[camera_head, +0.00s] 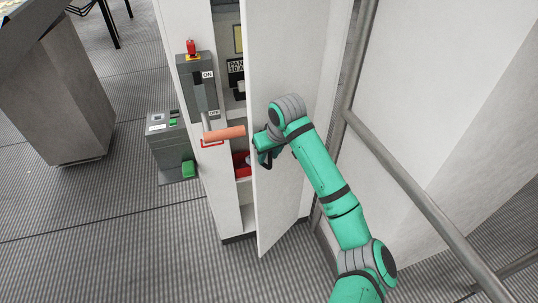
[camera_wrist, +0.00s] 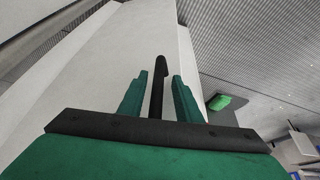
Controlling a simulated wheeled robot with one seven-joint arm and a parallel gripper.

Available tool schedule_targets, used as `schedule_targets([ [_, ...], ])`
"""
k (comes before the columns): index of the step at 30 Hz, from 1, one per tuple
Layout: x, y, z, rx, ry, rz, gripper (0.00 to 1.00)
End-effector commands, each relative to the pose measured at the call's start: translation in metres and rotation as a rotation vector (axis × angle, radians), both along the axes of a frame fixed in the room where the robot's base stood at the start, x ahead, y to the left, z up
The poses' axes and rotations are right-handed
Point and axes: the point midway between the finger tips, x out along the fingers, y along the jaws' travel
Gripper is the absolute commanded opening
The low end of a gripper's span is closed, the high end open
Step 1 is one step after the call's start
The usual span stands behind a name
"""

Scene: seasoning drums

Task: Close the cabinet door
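The white cabinet door (camera_head: 292,70) stands open, swung out to the right of the cabinet body (camera_head: 222,190). Its pale face also fills the left of the wrist view (camera_wrist: 110,70). My gripper (camera_head: 264,146) is at the door's outer side near its free edge, at about mid-height. In the wrist view my gripper (camera_wrist: 160,82) has its two green fingers apart. A black bar, apparently the door handle (camera_wrist: 157,88), stands between them with narrow gaps on both sides. In the head view the gripper and arm largely hide the handle.
A switch box (camera_head: 197,85) with an orange-handled lever (camera_head: 224,134) juts from the cabinet front, left of the door. A grey box with a green button (camera_head: 170,140) is beside it. A metal rail (camera_head: 400,180) runs along the right. Open floor (camera_head: 110,240) lies front left.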

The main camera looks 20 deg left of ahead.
Motion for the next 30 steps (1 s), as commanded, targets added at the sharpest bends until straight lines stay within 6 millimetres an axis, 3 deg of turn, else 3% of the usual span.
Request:
schedule_targets([
  [11, -0.002, -0.003, 0.010, 0.002, -0.001, -0.002, 0.31],
  [24, -0.022, -0.025, 0.081, 0.000, -0.001, -0.001, 0.31],
  [30, -0.026, -0.030, 0.097, 0.000, -0.001, 0.000, 0.31],
])
